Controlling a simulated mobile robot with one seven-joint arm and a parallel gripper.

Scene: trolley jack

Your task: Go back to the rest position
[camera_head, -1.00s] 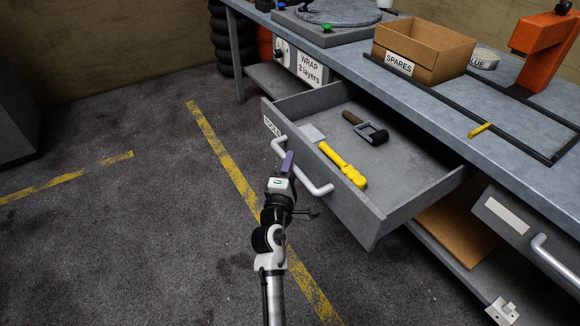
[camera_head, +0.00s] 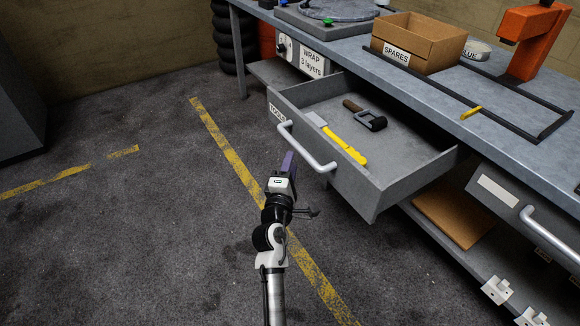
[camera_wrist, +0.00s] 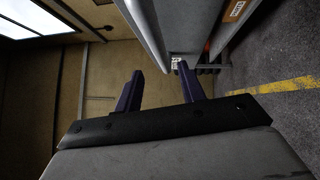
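My gripper (camera_head: 287,163) is in front of the open tools drawer, just left of its silver handle (camera_head: 305,148) in the head view. In the wrist view, my gripper (camera_wrist: 161,88) has its two purple fingers apart with nothing between them. The grey drawer (camera_head: 365,187) is pulled out from the workbench. Inside it lie a yellow-handled scraper (camera_head: 345,147) and a roller-like tool with a dark handle (camera_head: 370,120). My gripper appears clear of the handle.
The workbench (camera_head: 420,88) carries a cardboard SPARES box (camera_head: 428,42), an orange press-like stand (camera_head: 530,35) and a dark frame (camera_head: 500,118). A second drawer handle (camera_head: 548,238) is at right. Open floor with yellow lines (camera_head: 232,160) lies to the left.

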